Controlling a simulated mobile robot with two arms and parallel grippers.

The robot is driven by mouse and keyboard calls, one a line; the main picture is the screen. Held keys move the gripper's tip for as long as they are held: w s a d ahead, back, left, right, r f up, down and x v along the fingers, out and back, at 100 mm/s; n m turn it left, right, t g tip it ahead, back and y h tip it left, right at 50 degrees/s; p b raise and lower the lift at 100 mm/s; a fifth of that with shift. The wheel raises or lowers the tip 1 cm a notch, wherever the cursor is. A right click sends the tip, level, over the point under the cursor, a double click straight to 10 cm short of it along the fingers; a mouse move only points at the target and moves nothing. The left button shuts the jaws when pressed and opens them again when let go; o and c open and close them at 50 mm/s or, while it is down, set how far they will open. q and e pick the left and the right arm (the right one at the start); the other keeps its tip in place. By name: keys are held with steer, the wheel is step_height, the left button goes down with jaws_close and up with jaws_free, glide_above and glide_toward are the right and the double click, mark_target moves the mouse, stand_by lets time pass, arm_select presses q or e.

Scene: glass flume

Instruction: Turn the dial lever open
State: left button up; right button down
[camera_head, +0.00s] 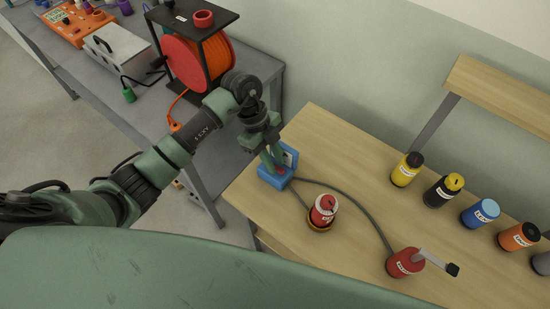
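A small blue device (271,182) with a pale upright face (290,156) stands at the left end of the wooden bench. A small red part (281,172) shows on it, possibly its lever; too small to be sure. My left gripper (272,164) reaches down over the blue device from above, its green fingers close to the red part. Whether the fingers touch it or are shut on it is unclear. A red canister (401,264) with a grey, black-tipped lever (437,261) stands at the bench front, apart from the gripper. My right gripper is out of view.
A second red canister (324,207) sits in a round wooden holder. A dark hose (357,199) runs from the blue device to the levered canister. Several coloured canisters line the bench's right. A grey table at left holds an orange cable reel (192,65). The bench (340,150) is clear behind.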

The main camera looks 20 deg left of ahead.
arm_select(q)
steer(key=shift+d+f, duration=0.15)
steer(key=shift+f, duration=0.15)
jaws_close()
